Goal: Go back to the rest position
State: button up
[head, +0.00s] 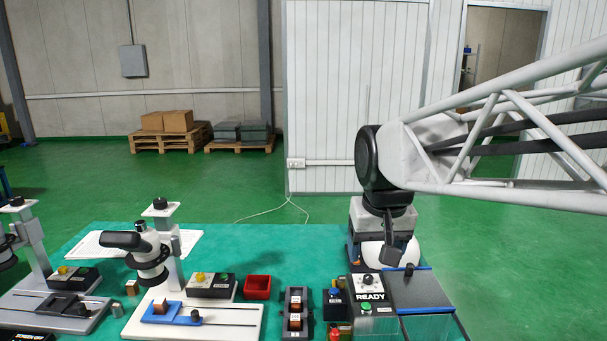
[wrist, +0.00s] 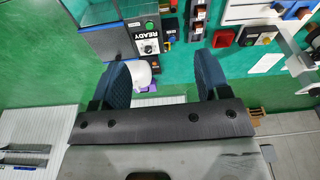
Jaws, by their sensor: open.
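My gripper (head: 382,250) hangs from the arm at the right of the head view, over the far right part of the green work surface. In the wrist view my gripper (wrist: 162,78) shows two dark blue fingers spread wide apart, with nothing held between them. A white rounded object (wrist: 140,74) shows beyond the gap, near the left finger; I cannot tell its exact distance. It also shows partly in the head view (head: 374,256), behind the gripper. No rest position is marked in either view.
A control box labelled READY (head: 369,295) stands just in front of the gripper. A dark rack (head: 295,312), a red bin (head: 257,287) and a microscope-like stand (head: 160,250) lie to the left. The green mat (head: 215,235) is mostly bare at the back.

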jog(key=s+d+f, duration=0.3)
jog(key=s+f, duration=0.1)
jog(key=s, duration=0.3)
jog(key=s+d+f, duration=0.3)
jog(key=s+f, duration=0.2)
jog(key=s, duration=0.3)
jog(key=shift+m+t, duration=0.3)
jog(key=shift+m, duration=0.1)
jog(key=shift+w, duration=0.1)
dwell(0.7)
